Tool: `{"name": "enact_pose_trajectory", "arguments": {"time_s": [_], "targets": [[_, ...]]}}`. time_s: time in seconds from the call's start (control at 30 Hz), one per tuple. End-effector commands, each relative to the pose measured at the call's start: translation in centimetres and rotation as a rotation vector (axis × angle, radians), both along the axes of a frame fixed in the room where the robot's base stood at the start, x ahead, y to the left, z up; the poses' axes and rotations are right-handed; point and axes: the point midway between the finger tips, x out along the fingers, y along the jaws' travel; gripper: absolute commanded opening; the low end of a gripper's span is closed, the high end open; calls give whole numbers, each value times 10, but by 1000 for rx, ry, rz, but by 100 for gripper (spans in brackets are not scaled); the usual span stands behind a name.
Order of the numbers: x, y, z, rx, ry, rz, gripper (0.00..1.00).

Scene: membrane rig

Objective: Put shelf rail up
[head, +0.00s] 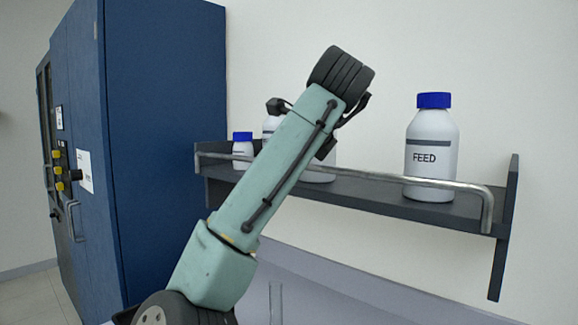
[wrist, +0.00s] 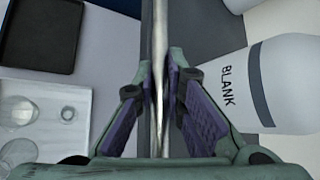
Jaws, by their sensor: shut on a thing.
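The shelf rail (head: 400,179) is a thin metal bar along the front of the dark shelf (head: 360,193). It stands a little above the board's front edge, and its right end bends down in front of it. My arm hides part of its middle. In the wrist view the rail (wrist: 159,25) runs top to bottom between my fingers. My gripper (wrist: 161,68) is shut on the rail, one purple-padded finger on each side. In the head view my arm hides the gripper.
A FEED bottle (head: 431,150) and a small blue-capped bottle (head: 242,148) stand on the shelf; other bottles are partly hidden by my arm. A BLANK bottle (wrist: 285,85) is close to my right finger. A black tray (wrist: 40,35) and a white tray with glassware (wrist: 75,100) lie below left. A blue cabinet (head: 165,130) stands left.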

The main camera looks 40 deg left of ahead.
Motion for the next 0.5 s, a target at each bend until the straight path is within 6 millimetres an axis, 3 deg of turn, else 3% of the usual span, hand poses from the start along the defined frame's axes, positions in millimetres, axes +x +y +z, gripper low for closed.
{"name": "enact_pose_trajectory", "arguments": {"time_s": [0.13,0.17,0.5], "targets": [[0,0,1,2,-4,0,0],[0,0,1,2,-4,0,13],[0,0,0,1,-4,0,31]]}}
